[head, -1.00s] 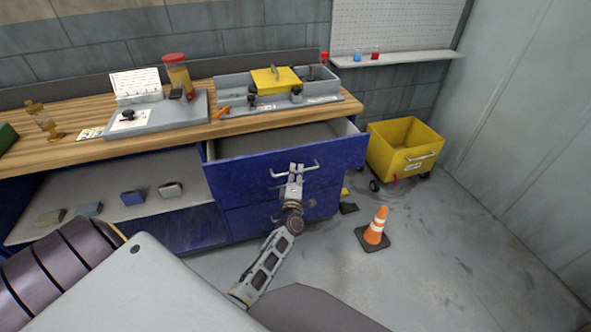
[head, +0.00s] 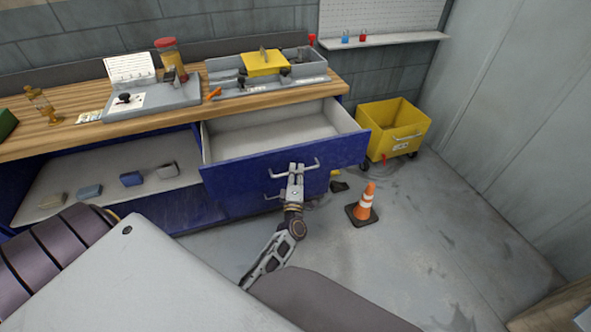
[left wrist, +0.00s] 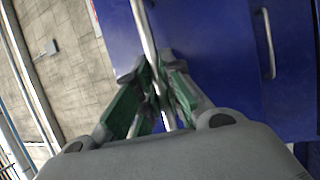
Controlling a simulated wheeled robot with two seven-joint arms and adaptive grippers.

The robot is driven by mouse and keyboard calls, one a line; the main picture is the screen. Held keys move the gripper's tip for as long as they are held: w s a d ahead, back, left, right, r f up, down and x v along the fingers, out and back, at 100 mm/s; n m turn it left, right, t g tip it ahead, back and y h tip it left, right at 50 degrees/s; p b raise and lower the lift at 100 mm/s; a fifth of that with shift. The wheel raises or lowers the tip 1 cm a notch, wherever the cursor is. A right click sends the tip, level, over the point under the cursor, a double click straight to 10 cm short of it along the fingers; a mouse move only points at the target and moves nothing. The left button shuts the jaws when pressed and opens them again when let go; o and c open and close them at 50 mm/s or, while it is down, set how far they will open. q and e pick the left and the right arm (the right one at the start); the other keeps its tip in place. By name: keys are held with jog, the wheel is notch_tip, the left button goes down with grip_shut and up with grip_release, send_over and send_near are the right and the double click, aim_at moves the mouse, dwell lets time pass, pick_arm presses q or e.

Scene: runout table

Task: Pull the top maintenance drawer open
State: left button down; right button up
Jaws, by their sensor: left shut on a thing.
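The top maintenance drawer (head: 232,176) is a blue-fronted drawer under the wooden bench, standing well out with its pale, empty-looking inside showing in the head view. Its bar handle (head: 309,166) is light metal across the front. My left gripper (head: 297,172) is at the middle of this handle, shut on it. In the left wrist view the fingers (left wrist: 158,88) close around the handle bar (left wrist: 146,32), against the blue drawer front (left wrist: 200,50). A lower drawer handle (left wrist: 267,45) also shows there, apart from the fingers. My right gripper is not in view.
An orange cone (head: 364,203) stands on the floor right of the drawer. A yellow wheeled bin (head: 391,122) stands behind it. An open shelf (head: 105,195) with several small blocks is left of the drawer. The bench top (head: 60,137) carries trays and a jar.

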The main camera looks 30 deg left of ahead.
pick_arm(q)
jog(key=c, duration=1.8)
grip_release()
